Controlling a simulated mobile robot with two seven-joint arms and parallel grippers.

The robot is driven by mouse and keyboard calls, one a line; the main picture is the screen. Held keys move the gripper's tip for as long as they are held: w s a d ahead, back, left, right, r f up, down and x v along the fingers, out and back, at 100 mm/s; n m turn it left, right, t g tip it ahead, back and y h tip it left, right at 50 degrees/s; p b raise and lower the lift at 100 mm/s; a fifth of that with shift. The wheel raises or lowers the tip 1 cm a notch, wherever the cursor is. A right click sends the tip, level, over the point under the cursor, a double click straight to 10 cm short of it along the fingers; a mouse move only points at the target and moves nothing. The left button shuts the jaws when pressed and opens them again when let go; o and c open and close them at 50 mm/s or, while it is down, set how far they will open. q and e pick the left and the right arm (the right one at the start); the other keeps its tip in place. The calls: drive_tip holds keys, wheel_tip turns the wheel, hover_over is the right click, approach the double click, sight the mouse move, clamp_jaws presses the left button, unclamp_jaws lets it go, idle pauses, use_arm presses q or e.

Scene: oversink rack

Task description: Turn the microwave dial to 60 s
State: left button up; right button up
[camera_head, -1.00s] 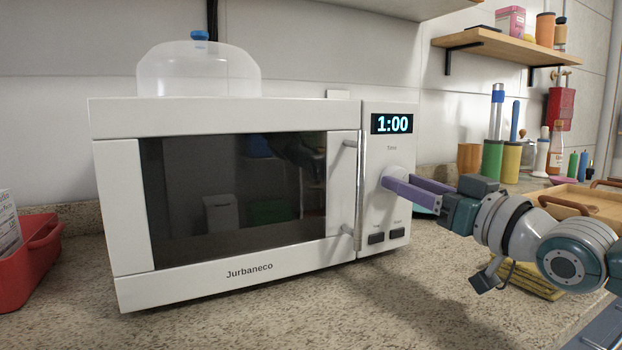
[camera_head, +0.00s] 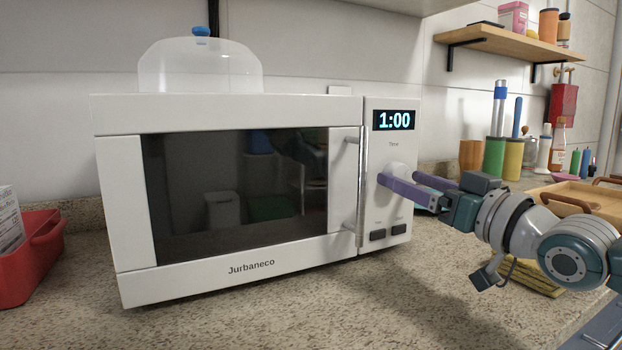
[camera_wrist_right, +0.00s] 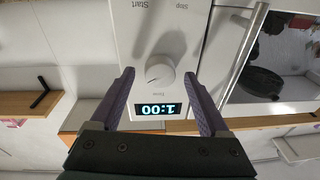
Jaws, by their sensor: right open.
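The white microwave (camera_head: 240,115) stands on the counter with its door shut. Its display (camera_head: 394,120) reads 1:00; it shows upside down in the right wrist view (camera_wrist_right: 161,109). The round white dial (camera_wrist_right: 154,74) sits on the panel under the display, with a small pointer mark on it. In the head view the dial (camera_head: 394,173) is partly hidden by my fingers. My right gripper (camera_wrist_right: 157,78) is open, its purple fingers on either side of the dial, with gaps visible in the wrist view. In the head view the right gripper (camera_head: 408,184) reaches in from the right. My left gripper is not in view.
A clear dome (camera_head: 200,68) with a blue knob sits on the microwave. A red bin (camera_head: 30,262) is at the left. Coloured cylinders (camera_head: 503,158) and a wooden tray (camera_head: 565,197) stand at the right. The counter front (camera_head: 330,300) is clear.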

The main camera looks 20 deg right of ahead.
drive_tip(key=s+d+f+p, duration=0.1)
drive_tip(key=s+p, duration=0.1)
drive_tip(key=s, duration=0.7)
drive_tip(key=shift+s+d, duration=0.15)
drive_tip(key=shift+s, duration=0.25)
